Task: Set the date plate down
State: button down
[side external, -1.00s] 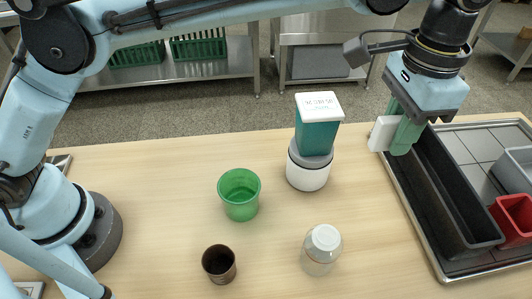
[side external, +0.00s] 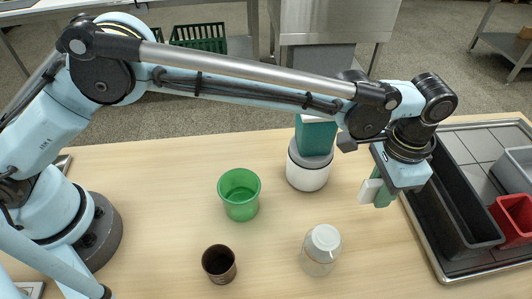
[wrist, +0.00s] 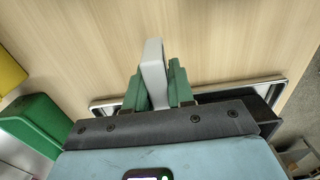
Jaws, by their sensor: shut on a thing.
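The date plate (side external: 369,190) is a small white piece held between the green fingers of my gripper (side external: 383,192). In the wrist view the plate (wrist: 153,72) stands out between the two green fingers (wrist: 155,88), which are shut on it. In the side view it hangs just left of the metal tray, close over the wooden table (side external: 270,270). I cannot tell whether it touches the table. The gripper body hides part of the tray edge.
The colloid mill (side external: 308,172), white with a teal top, stands left of my gripper, its top partly hidden by my arm. A clear jar (side external: 321,250), green cup (side external: 240,195) and brown cup (side external: 219,264) stand at left. The tray (side external: 440,268) holds a black bin (side external: 452,215) and red container (side external: 513,215).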

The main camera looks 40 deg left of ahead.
aim_at(369, 211)
jog(key=shift+f, duration=2.1)
jog(key=shift+f, duration=0.15)
jog(key=c, duration=1)
grip_release()
notch_tip(369, 211, up, 12)
jog(key=shift+r, duration=0.2)
